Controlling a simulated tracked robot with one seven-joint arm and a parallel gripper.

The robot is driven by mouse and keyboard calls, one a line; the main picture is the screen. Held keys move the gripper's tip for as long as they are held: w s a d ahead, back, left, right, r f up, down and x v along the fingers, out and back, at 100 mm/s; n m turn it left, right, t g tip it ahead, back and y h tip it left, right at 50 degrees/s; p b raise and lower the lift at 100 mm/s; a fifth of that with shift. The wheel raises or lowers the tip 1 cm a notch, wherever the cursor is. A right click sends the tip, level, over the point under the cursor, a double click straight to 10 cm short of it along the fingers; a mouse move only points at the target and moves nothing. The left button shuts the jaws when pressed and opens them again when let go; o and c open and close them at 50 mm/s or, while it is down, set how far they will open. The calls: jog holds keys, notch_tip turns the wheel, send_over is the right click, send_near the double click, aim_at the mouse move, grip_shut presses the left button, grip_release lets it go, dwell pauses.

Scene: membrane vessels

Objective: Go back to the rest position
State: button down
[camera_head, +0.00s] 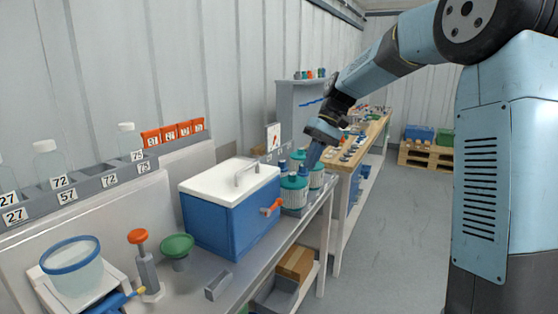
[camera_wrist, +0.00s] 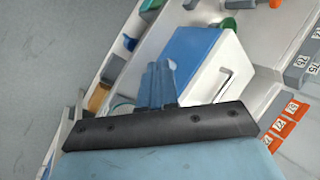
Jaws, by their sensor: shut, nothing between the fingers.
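My gripper (camera_head: 312,158) points down over the far end of the metal bench, just above the membrane vessels. Its blue fingers are together and hold nothing; they also show shut in the wrist view (camera_wrist: 158,78). A clear ribbed vessel with a teal lid (camera_head: 294,192) stands beside the blue cool box, and a second teal-lidded vessel (camera_head: 317,177) stands just behind it. The fingertips overlap the vessels in the head view, and I cannot tell whether they touch. My arm reaches in from the upper right.
A blue box with a white lid (camera_head: 225,222) and an orange latch stands on the bench. Bottles (camera_head: 46,160) line the wall shelf. The grey floor (camera_head: 395,235) right of the bench is clear.

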jog(key=s+d+m+t+h, duration=0.1)
jog(key=s+d+t, duration=0.2)
jog(key=s, duration=0.7)
jog(key=s+d+m+t+h, duration=0.2)
jog(key=s+d, duration=0.4)
jog(key=s, duration=0.4)
jog(key=s+d+r+m+t+h, duration=0.1)
jog(key=s+d+t, duration=0.2)
jog(key=s, duration=0.7)
jog(key=shift+d+t+h, duration=0.4)
jog(key=shift+d, duration=0.85)
jog(key=c, duration=1.8)
grip_release()
jog(key=shift+s, duration=0.1)
